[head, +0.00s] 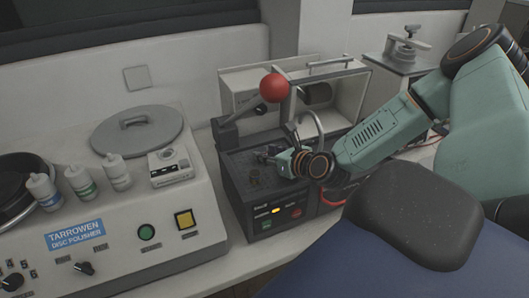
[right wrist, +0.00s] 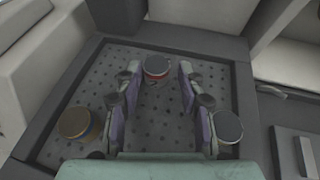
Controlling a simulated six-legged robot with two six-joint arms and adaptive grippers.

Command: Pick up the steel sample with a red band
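The steel sample with a red band (right wrist: 157,68) stands upright on a perforated dark plate (right wrist: 110,60). In the right wrist view it is between the tips of my right gripper (right wrist: 160,76). The fingers are open on either side of it, with a small gap showing. In the head view my right gripper (head: 268,157) is low over the top of the dark press unit, and its fingers hide the sample there. My left gripper is not in view.
Two other samples stand on the plate: one with a brownish top (right wrist: 75,122) left of the fingers, one with a grey top (right wrist: 228,126) close by the right finger. A red ball-topped lever (head: 273,88) rises behind. A disc polisher (head: 120,240) stands left.

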